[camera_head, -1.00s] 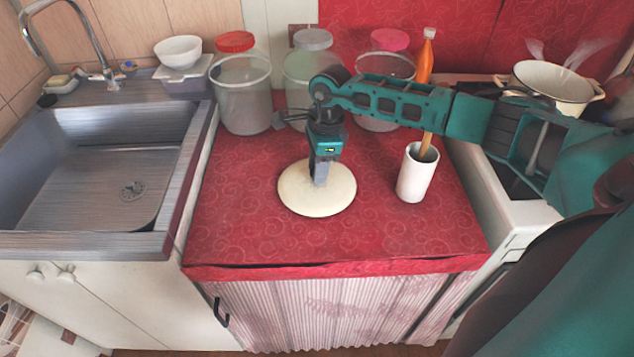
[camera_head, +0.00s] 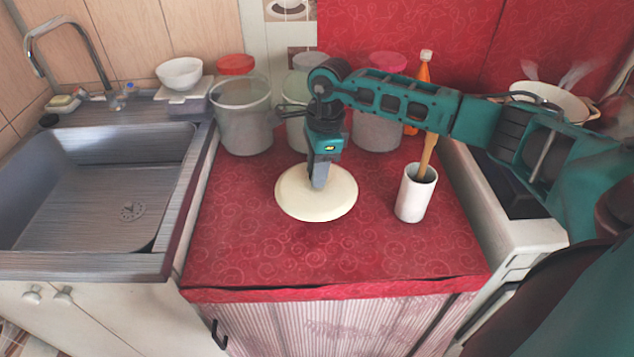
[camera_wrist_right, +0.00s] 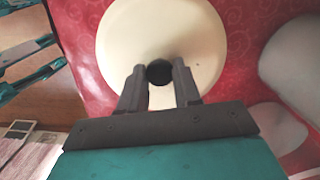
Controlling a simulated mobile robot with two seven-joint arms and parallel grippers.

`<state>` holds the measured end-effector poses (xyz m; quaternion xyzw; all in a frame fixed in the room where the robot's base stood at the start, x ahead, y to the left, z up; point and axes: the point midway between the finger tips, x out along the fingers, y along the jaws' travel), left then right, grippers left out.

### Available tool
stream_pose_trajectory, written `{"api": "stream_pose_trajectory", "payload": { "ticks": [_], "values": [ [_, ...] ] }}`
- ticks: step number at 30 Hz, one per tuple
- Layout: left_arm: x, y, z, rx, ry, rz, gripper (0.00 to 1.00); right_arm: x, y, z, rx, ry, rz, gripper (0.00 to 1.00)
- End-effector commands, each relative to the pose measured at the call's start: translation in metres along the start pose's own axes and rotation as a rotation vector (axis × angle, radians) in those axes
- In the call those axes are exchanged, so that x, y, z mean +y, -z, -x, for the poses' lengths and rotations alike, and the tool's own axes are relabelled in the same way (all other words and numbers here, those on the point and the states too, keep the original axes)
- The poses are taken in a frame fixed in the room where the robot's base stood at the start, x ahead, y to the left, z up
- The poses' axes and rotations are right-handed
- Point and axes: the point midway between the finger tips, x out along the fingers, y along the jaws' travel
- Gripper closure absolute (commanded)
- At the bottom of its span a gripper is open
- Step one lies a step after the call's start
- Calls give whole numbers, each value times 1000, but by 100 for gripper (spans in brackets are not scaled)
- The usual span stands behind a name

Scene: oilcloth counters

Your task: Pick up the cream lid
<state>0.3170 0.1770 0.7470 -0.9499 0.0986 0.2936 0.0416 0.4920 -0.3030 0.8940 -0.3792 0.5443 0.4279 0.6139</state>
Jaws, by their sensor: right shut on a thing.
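The cream lid (camera_head: 316,200) is a round, pale disc above the red counter in the head view. It also shows in the right wrist view (camera_wrist_right: 120,45), with a dark round knob (camera_wrist_right: 158,72) at its middle. My right gripper (camera_head: 319,184) points down at the lid's centre and is shut on its knob. In the right wrist view its two fingers (camera_wrist_right: 159,84) stand on either side of the knob. The lid looks level and a little above the cloth. My left gripper does not show in the head view.
A white cup (camera_head: 414,198) with a wooden utensil stands to the right of the lid. Several jars, including a red-lidded one (camera_head: 240,118), and an orange bottle (camera_head: 424,72) stand behind. A sink (camera_head: 95,190) is at left, a steaming pot (camera_head: 550,100) at right. The front cloth (camera_head: 330,262) is clear.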

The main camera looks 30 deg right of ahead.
Motion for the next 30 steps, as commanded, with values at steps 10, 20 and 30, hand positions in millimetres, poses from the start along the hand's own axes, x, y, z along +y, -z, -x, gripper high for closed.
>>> {"api": "stream_pose_trajectory", "payload": {
  "ticks": [10,20,30],
  "values": [
    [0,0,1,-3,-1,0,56,-1,-13,101,-4,6,1,100],
    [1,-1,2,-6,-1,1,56,0,-17,143,-1,2,0,100],
    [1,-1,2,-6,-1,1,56,5,-23,141,-1,-14,104,100]
  ]
}}
